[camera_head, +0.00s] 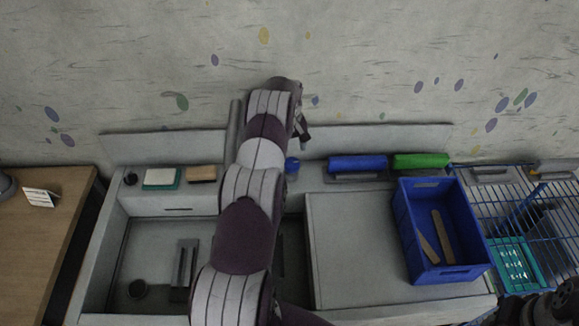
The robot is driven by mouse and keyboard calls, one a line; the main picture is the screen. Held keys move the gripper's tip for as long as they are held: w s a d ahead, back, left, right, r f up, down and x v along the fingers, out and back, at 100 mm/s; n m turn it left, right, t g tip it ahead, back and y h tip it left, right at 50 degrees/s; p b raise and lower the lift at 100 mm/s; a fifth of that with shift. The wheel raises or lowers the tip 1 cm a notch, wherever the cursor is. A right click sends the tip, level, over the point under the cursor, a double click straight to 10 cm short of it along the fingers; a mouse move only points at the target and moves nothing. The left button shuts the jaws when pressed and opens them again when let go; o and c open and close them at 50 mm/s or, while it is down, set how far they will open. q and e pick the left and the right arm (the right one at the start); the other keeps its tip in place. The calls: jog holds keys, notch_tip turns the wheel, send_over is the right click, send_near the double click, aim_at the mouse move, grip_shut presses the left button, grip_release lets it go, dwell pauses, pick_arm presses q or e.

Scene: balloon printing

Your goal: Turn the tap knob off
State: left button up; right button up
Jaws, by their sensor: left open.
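My left arm reaches up across the middle of the sink unit, and its gripper (303,132) hangs at the back ledge near the wall. The gripper is open, small and partly hidden by its own arm. A grey upright post (233,125), which looks like part of the tap, stands just left of the arm. A small blue round piece (292,165) sits on the ledge just below the gripper; I cannot tell whether it is the tap knob. The arm hides the rest of the tap and whether water runs. Dark parts of my right arm show at the bottom right corner.
The sink basin (150,255) is left of and behind the arm. A sponge (161,177) and a brush (201,173) lie on the back ledge. Blue and green-handled tools (357,163) lie right. A blue crate (408,235) stands on the board (350,270), beside a wire rack (500,200).

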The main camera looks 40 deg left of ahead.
aim_at(292, 162)
pick_arm(q)
notch_tip(292, 162, down, 4)
jog(key=shift+w+a+r+b, duration=0.1)
jog(key=shift+b, duration=0.65)
jog(key=shift+w+d+f, duration=0.3)
jog(key=shift+d+f, duration=0.3)
jog(key=shift+f, duration=0.3)
jog(key=shift+d+f, duration=0.15)
jog(key=shift+f, duration=0.15)
jog(key=shift+s+f, duration=0.1)
jog(key=shift+f, duration=0.1)
jog(key=shift+s+a+f, duration=0.15)
jog(key=shift+a, duration=0.25)
jog(key=shift+d, duration=0.2)
jog(key=c, duration=0.9)
jog(key=shift+c, duration=0.7)
pick_arm(e)
jog(key=f, duration=0.4)
jog(key=shift+w+d+f, duration=0.1)
jog(key=shift+w+d, duration=0.15)
jog(key=shift+d, duration=0.15)
